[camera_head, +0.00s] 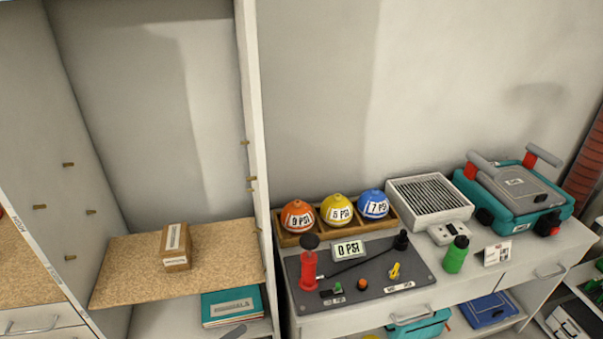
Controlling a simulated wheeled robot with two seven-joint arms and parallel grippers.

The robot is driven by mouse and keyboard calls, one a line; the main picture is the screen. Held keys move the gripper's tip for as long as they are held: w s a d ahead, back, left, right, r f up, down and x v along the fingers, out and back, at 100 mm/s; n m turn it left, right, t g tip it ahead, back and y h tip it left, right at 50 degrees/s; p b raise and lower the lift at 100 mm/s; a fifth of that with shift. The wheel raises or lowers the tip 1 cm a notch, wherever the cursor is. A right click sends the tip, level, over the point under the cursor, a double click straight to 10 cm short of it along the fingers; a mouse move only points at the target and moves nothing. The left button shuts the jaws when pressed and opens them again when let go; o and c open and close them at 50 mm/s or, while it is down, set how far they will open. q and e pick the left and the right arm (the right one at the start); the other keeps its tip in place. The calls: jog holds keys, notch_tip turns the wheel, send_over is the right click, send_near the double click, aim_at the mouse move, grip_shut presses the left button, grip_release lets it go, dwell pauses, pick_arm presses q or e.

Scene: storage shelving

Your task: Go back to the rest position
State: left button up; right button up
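Neither of my grippers shows in the head view, and no arm link is in sight. The view takes in a shelving unit on the left and a white counter on the right. A cardboard box (177,247) stands on the brown shelf board (118,275) in the unit. I cannot tell from this view how my arms are posed.
The counter holds orange (297,216), yellow (336,210) and blue (373,205) balls in a wooden tray, a red pump (309,270) on a dark mat (375,285), a vented white box (430,199), a green bottle (456,254) and a teal case (515,190). Pegs line the unit's walls.

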pick_arm(q)
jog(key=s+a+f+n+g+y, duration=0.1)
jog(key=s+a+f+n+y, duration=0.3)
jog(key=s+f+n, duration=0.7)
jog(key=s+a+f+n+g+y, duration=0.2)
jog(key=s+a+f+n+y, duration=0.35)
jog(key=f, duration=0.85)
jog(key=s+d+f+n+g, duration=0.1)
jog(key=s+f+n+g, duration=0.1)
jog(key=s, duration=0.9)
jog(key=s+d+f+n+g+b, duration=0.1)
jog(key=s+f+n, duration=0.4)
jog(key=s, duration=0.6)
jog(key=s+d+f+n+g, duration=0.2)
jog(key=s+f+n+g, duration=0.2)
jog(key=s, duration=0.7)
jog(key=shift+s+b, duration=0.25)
jog(key=shift+b, duration=0.05)
